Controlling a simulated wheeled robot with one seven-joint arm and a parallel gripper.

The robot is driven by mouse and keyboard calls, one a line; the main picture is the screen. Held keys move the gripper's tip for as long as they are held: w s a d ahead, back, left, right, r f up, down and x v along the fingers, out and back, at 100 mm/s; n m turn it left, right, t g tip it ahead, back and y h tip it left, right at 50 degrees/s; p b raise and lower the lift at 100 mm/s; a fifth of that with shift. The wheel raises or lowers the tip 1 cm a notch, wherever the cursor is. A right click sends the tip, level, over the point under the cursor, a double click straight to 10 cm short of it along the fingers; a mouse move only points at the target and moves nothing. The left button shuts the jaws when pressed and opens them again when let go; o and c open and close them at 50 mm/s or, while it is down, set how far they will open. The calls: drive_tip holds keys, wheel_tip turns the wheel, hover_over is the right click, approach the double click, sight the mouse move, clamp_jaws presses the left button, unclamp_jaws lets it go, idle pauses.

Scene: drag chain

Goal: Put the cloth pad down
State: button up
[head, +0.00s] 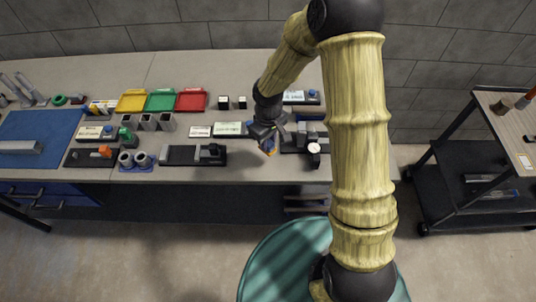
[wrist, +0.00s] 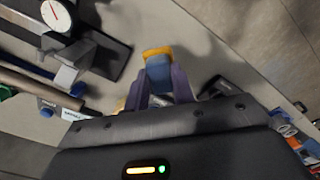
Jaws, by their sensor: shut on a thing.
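My gripper (head: 267,139) is at the end of the arm, over the front part of the long workbench (head: 240,168). In the wrist view the pad (wrist: 159,72) sticks out ahead of the gripper, with an orange end and a blue middle. The gripper body hides its near part. Whether the pad touches the bench top I cannot tell.
A dial gauge (head: 314,149) on a dark stand is right of the gripper; the gauge is also at upper left in the wrist view (wrist: 56,16). A dark fixture (head: 194,155) lies to the left. Yellow, green and red trays (head: 191,100) stand behind. Some bench between is bare.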

drive_tip(key=shift+f, duration=1.55)
drive_tip(key=shift+f+p, duration=0.6)
drive_tip(key=shift+f, duration=1.5)
drive_tip(key=shift+f, duration=0.15)
drive_tip(key=o, duration=1)
drive_tip(key=shift+c, duration=0.2)
drive_tip(key=shift+w, duration=0.1)
